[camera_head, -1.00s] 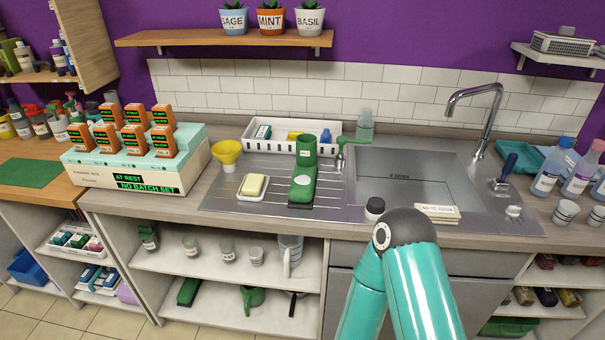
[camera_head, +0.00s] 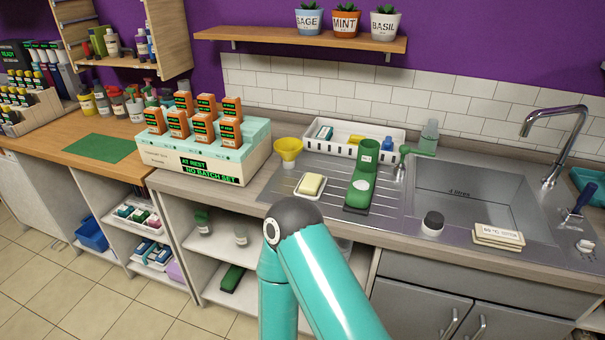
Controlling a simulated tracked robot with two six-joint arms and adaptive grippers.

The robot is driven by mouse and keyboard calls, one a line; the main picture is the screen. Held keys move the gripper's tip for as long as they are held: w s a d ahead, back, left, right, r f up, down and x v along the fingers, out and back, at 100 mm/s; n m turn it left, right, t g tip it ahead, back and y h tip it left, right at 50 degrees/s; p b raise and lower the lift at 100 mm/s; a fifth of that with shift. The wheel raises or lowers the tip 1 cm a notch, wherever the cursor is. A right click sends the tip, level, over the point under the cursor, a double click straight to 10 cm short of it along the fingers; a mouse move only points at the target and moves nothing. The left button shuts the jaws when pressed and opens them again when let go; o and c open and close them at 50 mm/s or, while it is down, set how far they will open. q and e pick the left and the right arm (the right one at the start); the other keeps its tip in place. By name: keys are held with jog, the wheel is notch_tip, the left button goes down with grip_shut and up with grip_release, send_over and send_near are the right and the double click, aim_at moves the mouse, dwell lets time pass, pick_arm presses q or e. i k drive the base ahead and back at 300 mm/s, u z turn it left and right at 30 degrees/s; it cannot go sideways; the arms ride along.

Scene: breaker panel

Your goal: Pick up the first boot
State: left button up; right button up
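A green boot-shaped thing (camera_head: 360,192) with a pale label stands on the ribbed drainboard (camera_head: 322,217), left of the sink basin. Its upright shaft is at the back and its flat foot points to the front. I cannot tell for certain that it is the first boot. A teal arm of mine with a dark rounded joint rises from the bottom middle, in front of the counter and apart from the green thing. Neither of my grippers shows in the view.
A soap dish (camera_head: 308,195) and yellow funnel (camera_head: 288,150) stand left of the green thing. A white tray (camera_head: 345,150) is behind it. A black-capped jar (camera_head: 433,224) and cards (camera_head: 498,235) lie at the sink's front edge. A mint machine (camera_head: 208,160) stands left; floor is clear at lower left.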

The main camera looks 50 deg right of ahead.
aim_at(359, 195)
jog(key=u, duration=0.5)
jog(key=k, duration=1.65)
jog(key=z, duration=1.15)
jog(key=i, duration=0.95)
jog(key=u, duration=0.05)
